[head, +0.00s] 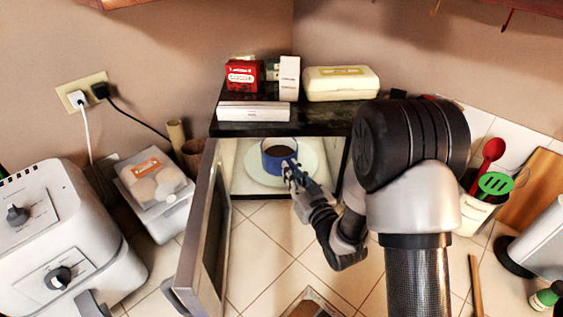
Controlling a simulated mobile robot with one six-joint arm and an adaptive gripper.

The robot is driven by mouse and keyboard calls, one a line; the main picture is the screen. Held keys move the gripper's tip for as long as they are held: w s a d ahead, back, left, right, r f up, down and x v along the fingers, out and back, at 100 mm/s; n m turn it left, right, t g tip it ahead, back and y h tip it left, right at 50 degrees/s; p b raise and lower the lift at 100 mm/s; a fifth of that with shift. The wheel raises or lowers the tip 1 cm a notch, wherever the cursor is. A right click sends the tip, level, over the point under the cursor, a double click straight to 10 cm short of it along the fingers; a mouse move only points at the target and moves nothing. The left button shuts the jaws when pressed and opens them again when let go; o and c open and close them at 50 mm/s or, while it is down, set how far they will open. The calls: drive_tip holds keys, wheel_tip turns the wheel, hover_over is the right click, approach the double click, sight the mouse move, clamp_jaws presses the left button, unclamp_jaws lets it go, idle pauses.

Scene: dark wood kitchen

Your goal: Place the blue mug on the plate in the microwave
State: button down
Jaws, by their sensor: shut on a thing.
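The blue mug (268,163) is inside the open microwave (240,190), over the white round plate (311,161). It looks upright, with dark contents. I cannot tell from this view whether its base touches the plate. My gripper (290,171) reaches in from the front right and is shut on the near right side of the mug. The contact between its fingertips and the mug is partly hidden. The microwave door (207,235) stands open toward the front left.
A red box (243,75), a white carton (289,78) and a yellow-lidded container (341,84) stand on the microwave top. A white appliance (60,235) and a clear container (155,190) are at left. A utensil holder (474,212) is at right.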

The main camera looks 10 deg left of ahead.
sight(282, 146)
drive_tip(key=x, duration=0.4)
drive_tip(key=w+d+b+x, duration=0.1)
drive_tip(key=x, duration=0.3)
drive_tip(key=d+x, duration=0.1)
drive_tip(key=x, duration=0.3)
drive_tip(key=shift+w+d+r, duration=0.1)
drive_tip(key=shift+d, duration=0.05)
drive_tip(key=shift+f+b, duration=0.4)
drive_tip(key=shift+f, duration=0.2)
drive_tip(key=shift+f+b, duration=0.95)
drive_tip(key=shift+f, duration=1.75)
drive_tip(key=shift+w+f, duration=0.15)
drive_tip(key=shift+f, duration=0.15)
drive_tip(key=shift+r, duration=0.1)
drive_tip(key=shift+f+b, duration=0.35)
drive_tip(key=shift+b, duration=0.25)
drive_tip(key=shift+f+b, duration=0.3)
drive_tip(key=shift+b, duration=0.1)
